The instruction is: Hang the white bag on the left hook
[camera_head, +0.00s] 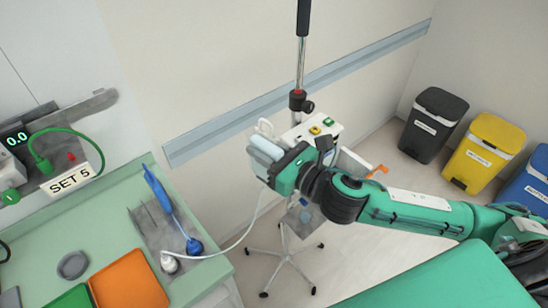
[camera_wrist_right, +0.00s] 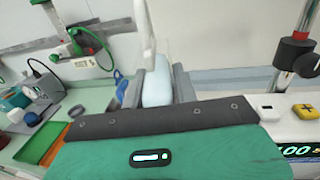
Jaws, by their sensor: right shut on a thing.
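My right gripper (camera_head: 277,160) is shut on the white bag (camera_head: 264,147), which looks pale blue-white and is held off any surface, in front of the pole. In the right wrist view the bag (camera_wrist_right: 157,88) sits between the two dark fingers (camera_wrist_right: 158,92), with a white upper part rising above them. A thin white tube runs from near the gripper down to the steel tray on the left counter. The upright pole (camera_head: 301,60) stands behind the gripper. Its top and the hooks are out of view. My left gripper is not in view.
A pump box (camera_head: 318,128) is on the pole, above a wheeled base (camera_head: 288,255). The green counter (camera_head: 105,225) at left holds a steel tray (camera_head: 150,232) and an orange tray (camera_head: 130,282). A wall rail (camera_head: 225,118) runs behind. Bins (camera_head: 432,125) stand at right.

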